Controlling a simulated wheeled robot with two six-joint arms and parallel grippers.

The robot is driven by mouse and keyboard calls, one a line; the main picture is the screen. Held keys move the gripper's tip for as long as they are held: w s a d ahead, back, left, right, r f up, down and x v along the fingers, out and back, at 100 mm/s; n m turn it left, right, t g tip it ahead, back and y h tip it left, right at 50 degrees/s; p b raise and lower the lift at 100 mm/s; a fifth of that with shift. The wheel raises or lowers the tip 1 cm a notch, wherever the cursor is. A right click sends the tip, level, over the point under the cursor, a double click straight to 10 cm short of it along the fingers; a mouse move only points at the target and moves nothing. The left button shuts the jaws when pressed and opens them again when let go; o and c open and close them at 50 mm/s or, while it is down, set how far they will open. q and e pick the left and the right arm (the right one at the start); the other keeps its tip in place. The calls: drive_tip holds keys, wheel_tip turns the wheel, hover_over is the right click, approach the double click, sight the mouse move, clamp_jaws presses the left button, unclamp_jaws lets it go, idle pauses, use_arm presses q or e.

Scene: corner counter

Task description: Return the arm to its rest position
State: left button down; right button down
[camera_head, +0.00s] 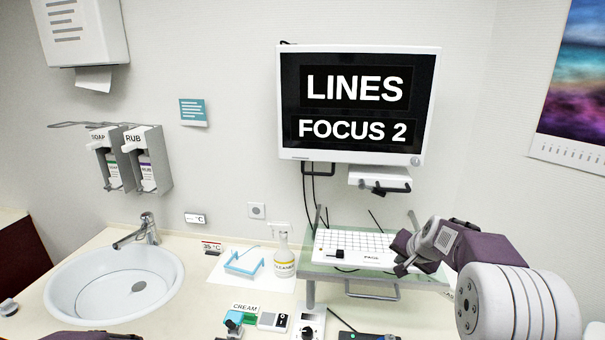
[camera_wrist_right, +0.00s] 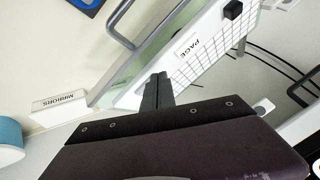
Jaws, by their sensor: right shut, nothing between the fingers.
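My right gripper (camera_head: 404,264) is shut and empty. Its arm comes in from the right, and its fingertips show over the right part of a white gridded panel labelled PAGE (camera_head: 347,242). In the right wrist view the shut fingers (camera_wrist_right: 158,90) point toward the PAGE panel (camera_wrist_right: 205,55); I cannot tell whether they touch it. A black knob (camera_head: 339,254) sits at the panel's front edge and also shows in the wrist view (camera_wrist_right: 233,9). A dark part of my left arm shows at the bottom left, but its gripper is out of view.
The panel lies on a glass stand (camera_head: 310,272) below a wall monitor (camera_head: 358,104) reading LINES FOCUS 2. Small devices (camera_head: 310,324) crowd the front.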

drive_tip(key=s+a+f+n+g, duration=0.25)
drive_tip(key=s+a+f, duration=0.2)
drive_tip(key=s, duration=0.35)
drive_tip(key=s+a+f+n+g, duration=0.1)
drive_tip(key=s+a+f+n, duration=0.3)
drive_tip(key=s, duration=0.5)
drive_tip(key=s+a+f+n+g, duration=0.2)
drive_tip(key=s+a+f, duration=0.2)
drive_tip(key=s+a, duration=0.3)
drive_tip(key=s+f+g+b, duration=0.1)
drive_tip(key=s+f+b, duration=0.3)
drive_tip(key=f+b, duration=0.2)
drive_tip(key=shift+d+f+y+b, duration=0.3)
drive_tip(key=shift+d+f+y, duration=0.1)
drive_tip(key=shift+f, duration=0.35)
drive_tip(key=shift+s, duration=0.15)
